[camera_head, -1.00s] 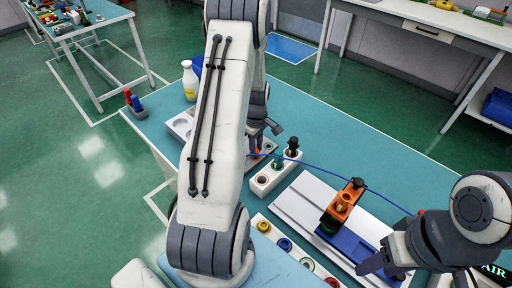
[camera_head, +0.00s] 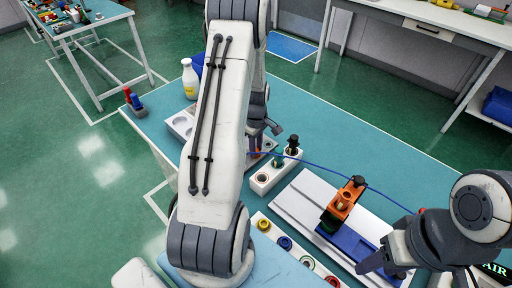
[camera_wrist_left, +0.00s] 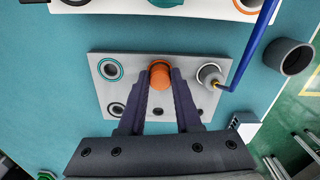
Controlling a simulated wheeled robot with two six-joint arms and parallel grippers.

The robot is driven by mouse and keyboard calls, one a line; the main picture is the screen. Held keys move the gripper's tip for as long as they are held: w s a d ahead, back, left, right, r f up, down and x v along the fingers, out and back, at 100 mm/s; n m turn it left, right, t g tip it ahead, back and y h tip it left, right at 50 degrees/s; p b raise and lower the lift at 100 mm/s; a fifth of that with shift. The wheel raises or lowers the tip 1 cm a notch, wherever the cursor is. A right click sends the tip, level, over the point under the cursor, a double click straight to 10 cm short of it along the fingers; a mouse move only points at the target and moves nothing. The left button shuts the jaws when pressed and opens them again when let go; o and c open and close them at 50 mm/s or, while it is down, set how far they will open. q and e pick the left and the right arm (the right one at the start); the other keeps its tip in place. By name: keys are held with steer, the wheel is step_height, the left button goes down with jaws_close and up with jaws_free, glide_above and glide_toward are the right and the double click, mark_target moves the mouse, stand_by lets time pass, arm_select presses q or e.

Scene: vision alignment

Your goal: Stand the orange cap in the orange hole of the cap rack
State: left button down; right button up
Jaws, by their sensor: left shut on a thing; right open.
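The orange cap (camera_wrist_left: 160,78) is between the fingers of my left gripper (camera_wrist_left: 162,82), shut on it, in the left wrist view. It is over the back middle of a light grey plate with holes (camera_wrist_left: 135,88), which seems to be the cap rack. An orange edge shows just behind the cap; whether the cap is in a hole or above it I cannot tell. A teal-ringed hole lies to its left. In the head view my left arm hides most of this plate. My right gripper (camera_head: 385,266) is open, by a blue block at the lower right.
A grey fitting (camera_wrist_left: 209,75) with a blue cable stands right of the cap. A dark cup (camera_wrist_left: 289,57) is farther right. In the head view, a white block (camera_head: 263,187) holds dark-topped parts, and an orange fixture (camera_head: 342,204) stands on a white rail.

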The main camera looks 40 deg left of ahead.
arm_select(q)
steer(key=shift+f, duration=0.25)
steer(key=c, duration=0.5)
jaws_free()
steer(key=shift+o, duration=0.2)
steer(key=o, duration=0.3)
steer(key=shift+o, duration=0.2)
steer(key=shift+r+p, duration=2.9)
steer(key=shift+r, duration=0.65)
